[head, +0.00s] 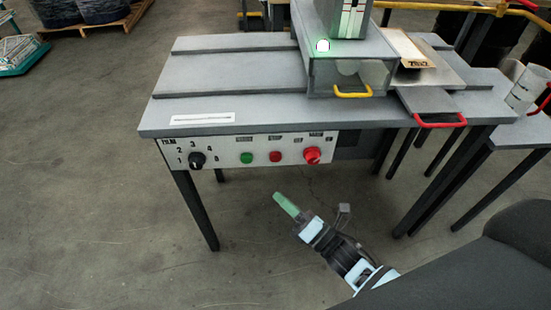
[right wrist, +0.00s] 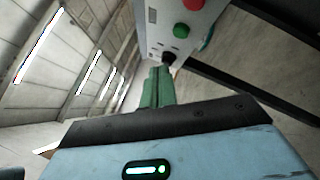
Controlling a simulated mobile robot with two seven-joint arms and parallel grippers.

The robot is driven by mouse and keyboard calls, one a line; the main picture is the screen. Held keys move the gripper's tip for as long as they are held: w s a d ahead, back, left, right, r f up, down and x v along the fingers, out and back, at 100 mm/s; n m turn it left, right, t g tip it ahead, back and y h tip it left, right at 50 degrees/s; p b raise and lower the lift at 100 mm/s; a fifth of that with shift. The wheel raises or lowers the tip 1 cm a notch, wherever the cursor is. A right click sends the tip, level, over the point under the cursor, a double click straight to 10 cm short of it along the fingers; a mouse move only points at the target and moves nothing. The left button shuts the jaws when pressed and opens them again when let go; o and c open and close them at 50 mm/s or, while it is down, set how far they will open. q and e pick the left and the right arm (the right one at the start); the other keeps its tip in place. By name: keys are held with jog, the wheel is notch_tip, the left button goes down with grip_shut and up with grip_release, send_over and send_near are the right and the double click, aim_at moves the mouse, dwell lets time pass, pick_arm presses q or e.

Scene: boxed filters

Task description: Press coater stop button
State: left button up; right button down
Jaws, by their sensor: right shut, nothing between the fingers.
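The coater's control panel (head: 215,160) is on the front of the grey table. It has a green button (head: 247,157), a small red button (head: 275,157) and a larger red knob-like button (head: 312,155); the labels are too small to read. My right gripper (head: 284,203) has its green fingers shut and empty, below and in front of the panel, apart from the red buttons. In the right wrist view, the fingers (right wrist: 158,88) point toward the panel, with the green button (right wrist: 181,31) and a red button (right wrist: 193,4) above them. My left gripper is out of view.
A black dial (head: 197,160) sits at the panel's left end. The grey table (head: 235,70) carries the coater with a yellow handle (head: 352,92); a red handle (head: 440,122) is to its right. Dark table legs (head: 197,208) stand below. The floor in front is clear.

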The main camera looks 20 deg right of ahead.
jog(key=shift+w, duration=0.1)
jog(key=b, duration=0.3)
send_near(276, 157)
jog(key=w+a, duration=0.4)
jog(key=shift+w+a+r, duration=0.15)
jog(key=shift+a+r, duration=0.15)
jog(key=shift+r, duration=0.15)
dwell(0.9)
jog(key=shift+w, duration=0.15)
dwell(0.5)
jog(key=shift+w+d, duration=0.1)
jog(key=shift+w, duration=0.15)
